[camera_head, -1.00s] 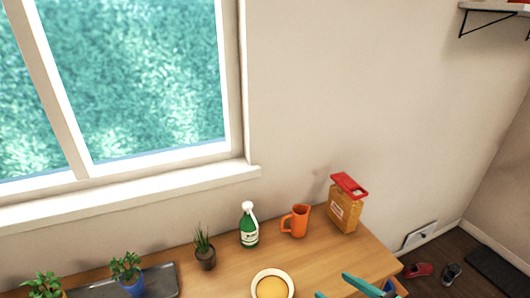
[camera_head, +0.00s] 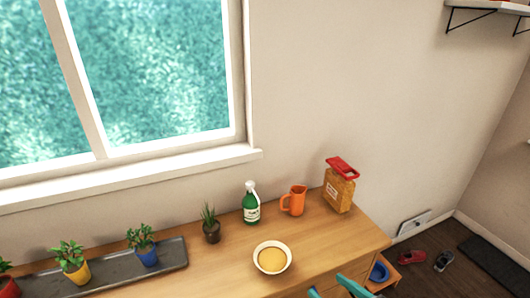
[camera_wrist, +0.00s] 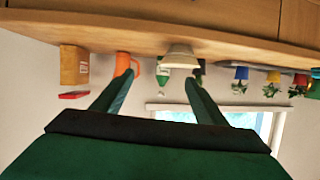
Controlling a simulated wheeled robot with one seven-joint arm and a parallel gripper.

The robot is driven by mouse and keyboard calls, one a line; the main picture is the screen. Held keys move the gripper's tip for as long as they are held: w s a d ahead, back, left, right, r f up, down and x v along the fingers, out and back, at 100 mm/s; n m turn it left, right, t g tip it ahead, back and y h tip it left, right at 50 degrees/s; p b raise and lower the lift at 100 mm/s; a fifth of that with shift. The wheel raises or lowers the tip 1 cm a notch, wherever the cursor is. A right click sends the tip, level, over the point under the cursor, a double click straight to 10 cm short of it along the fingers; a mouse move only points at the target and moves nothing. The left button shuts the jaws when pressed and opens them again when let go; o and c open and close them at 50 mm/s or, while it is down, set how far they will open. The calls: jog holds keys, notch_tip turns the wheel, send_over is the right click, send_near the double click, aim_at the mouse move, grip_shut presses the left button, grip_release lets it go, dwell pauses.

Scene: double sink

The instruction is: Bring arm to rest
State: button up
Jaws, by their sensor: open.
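My gripper (camera_wrist: 158,78) is open and empty, its two teal fingers apart in the wrist view. In the head view only teal parts of my gripper (camera_head: 335,288) show at the bottom edge, in front of the wooden counter (camera_head: 222,268). The wrist view shows the scene upside down, with the counter (camera_wrist: 225,45) along the top. The rest of my arm is hidden from the head view.
A bowl (camera_head: 272,259) of yellow contents is the nearest counter item. Behind stand a green bottle (camera_head: 251,208), an orange mug (camera_head: 294,201) and a red-topped box (camera_head: 339,188). Potted plants (camera_head: 72,265) stand left. A blue bowl (camera_head: 379,272) sits lower, beyond the counter's right end.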

jog(key=s+a+f+m+h, duration=0.3)
jog(key=s+a+f+m, duration=0.15)
jog(key=f, duration=0.45)
jog(key=s+a+f+m+h, duration=0.35)
jog(key=a+f, duration=0.25)
jog(key=f, duration=0.3)
jog(key=s+a+r+n+t, duration=0.1)
jog(key=s+a+r, duration=0.1)
jog(key=s, duration=0.5)
jog(key=s+a+r+n+t, duration=0.1)
jog(key=s+a+r, duration=0.1)
jog(key=s, duration=0.5)
jog(key=s+a+r+t, duration=0.1)
jog(key=s+a+r, duration=0.1)
jog(key=s+r, duration=0.2)
jog(key=s, duration=0.3)
jog(key=shift+a+r+n, duration=0.15)
jog(key=shift+a+n, duration=0.15)
jog(key=shift+n, duration=0.1)
